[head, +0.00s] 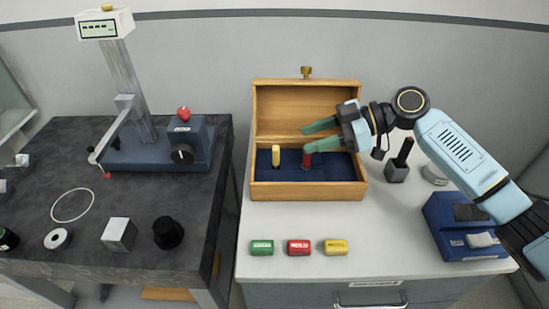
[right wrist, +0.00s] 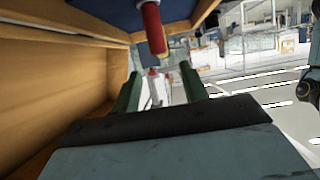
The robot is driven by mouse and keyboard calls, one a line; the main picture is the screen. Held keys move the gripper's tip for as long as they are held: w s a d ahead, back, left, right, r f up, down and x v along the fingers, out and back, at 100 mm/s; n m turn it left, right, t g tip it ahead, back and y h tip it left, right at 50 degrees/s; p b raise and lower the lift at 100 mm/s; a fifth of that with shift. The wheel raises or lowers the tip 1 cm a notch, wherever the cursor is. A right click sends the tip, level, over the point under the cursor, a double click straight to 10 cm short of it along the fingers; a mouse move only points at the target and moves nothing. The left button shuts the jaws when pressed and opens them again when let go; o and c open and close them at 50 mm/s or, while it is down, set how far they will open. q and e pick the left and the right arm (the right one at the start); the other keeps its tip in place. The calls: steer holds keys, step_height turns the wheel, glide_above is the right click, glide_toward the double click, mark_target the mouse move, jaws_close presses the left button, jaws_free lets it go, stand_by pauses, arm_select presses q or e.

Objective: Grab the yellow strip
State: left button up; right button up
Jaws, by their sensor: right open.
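A yellow upright piece (head: 276,156) with a pale lower part stands in the left of the open wooden box (head: 307,193). A red upright piece (head: 306,160) stands to its right in the same box; a red cylinder (right wrist: 152,28) also shows above the fingers in the right wrist view. A yellow block (head: 335,247) lies on the counter in front of the box. My right gripper (head: 304,139) reaches into the box from the right, its green fingers apart, by the red piece. I cannot tell whether they touch it. My left gripper is out of view.
Green (head: 262,248) and red (head: 299,247) blocks lie left of the yellow block. The raised box lid (head: 290,105) stands behind my right gripper. A blue case (head: 465,225) sits at the right. A gap separates the dark left table (head: 120,205) from the counter.

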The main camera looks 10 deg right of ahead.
mark_target(275, 149)
steer(key=x, duration=0.6)
steer(key=shift+s+a, duration=0.15)
steer(key=shift+a, duration=0.2)
steer(key=shift+f, duration=0.1)
jaws_close()
